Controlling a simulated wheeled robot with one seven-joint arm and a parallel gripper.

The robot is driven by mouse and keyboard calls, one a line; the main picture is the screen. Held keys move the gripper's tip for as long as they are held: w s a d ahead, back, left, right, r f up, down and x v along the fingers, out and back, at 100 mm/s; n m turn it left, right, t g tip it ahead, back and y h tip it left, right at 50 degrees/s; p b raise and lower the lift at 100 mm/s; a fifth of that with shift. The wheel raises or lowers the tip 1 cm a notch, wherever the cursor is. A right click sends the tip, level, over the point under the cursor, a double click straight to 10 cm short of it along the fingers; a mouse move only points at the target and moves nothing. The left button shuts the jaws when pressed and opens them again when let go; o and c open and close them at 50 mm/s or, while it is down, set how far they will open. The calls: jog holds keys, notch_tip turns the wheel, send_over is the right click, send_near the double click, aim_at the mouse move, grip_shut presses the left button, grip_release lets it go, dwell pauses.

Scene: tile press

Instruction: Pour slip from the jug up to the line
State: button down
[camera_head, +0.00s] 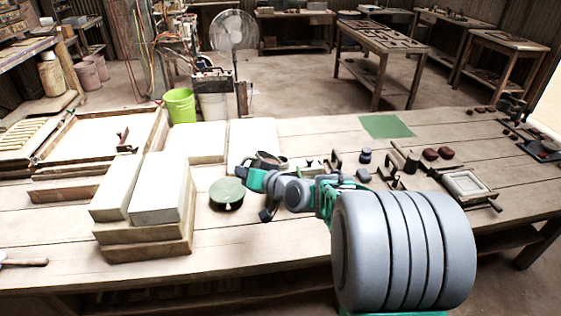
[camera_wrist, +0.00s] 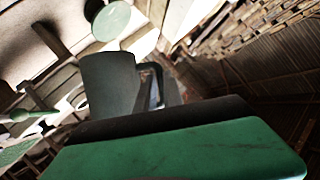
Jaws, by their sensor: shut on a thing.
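A dark grey jug (camera_wrist: 108,85) with a loop handle (camera_wrist: 157,85) stands out beyond my gripper (camera_wrist: 165,115) in the wrist view. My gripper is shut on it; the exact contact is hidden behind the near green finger. In the head view my gripper (camera_head: 252,177) is over the middle of the bench, with part of the dark jug (camera_head: 268,159) showing just beyond it. The slip inside and the fill line cannot be made out. A round green pot (camera_head: 227,195) sits on the bench just left of my gripper; a pale green disc (camera_wrist: 111,20) shows beyond the jug in the wrist view.
Stacked pale blocks (camera_head: 158,195) stand left of my gripper on the wooden bench (camera_head: 255,247). A framed white tray (camera_head: 466,184) and several small dark pieces lie to the right. A green mat (camera_head: 386,126) lies at the back. The bench's front strip is mostly clear.

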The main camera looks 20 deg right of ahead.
aim_at(245, 161)
jog(key=shift+w+d+r+b, duration=0.1)
jog(key=shift+w+d+b, duration=0.05)
jog(key=shift+w, duration=0.35)
jog(key=shift+w+d+r+b, duration=0.1)
jog(key=shift+w+d+b, duration=0.05)
jog(key=shift+w, duration=0.3)
jog(key=shift+w+d, duration=0.2)
jog(key=shift+w, duration=0.4)
jog(key=shift+w+d+b, duration=0.2)
jog(key=shift+w+b, duration=0.05)
jog(key=shift+w, duration=0.25)
jog(key=shift+w+d+b, duration=0.15)
jog(key=shift+w+b, duration=0.1)
jog(key=shift+w, duration=0.25)
jog(key=shift+w+r, duration=0.1)
jog(key=shift+w, duration=0.05)
jog(key=f+b, duration=0.2)
jog(key=b, duration=0.1)
jog(key=shift+a+f+n+h, duration=0.1)
jog(key=shift+a+n+h, duration=0.1)
jog(key=shift+n+h, duration=0.2)
jog(key=shift+r, duration=0.25)
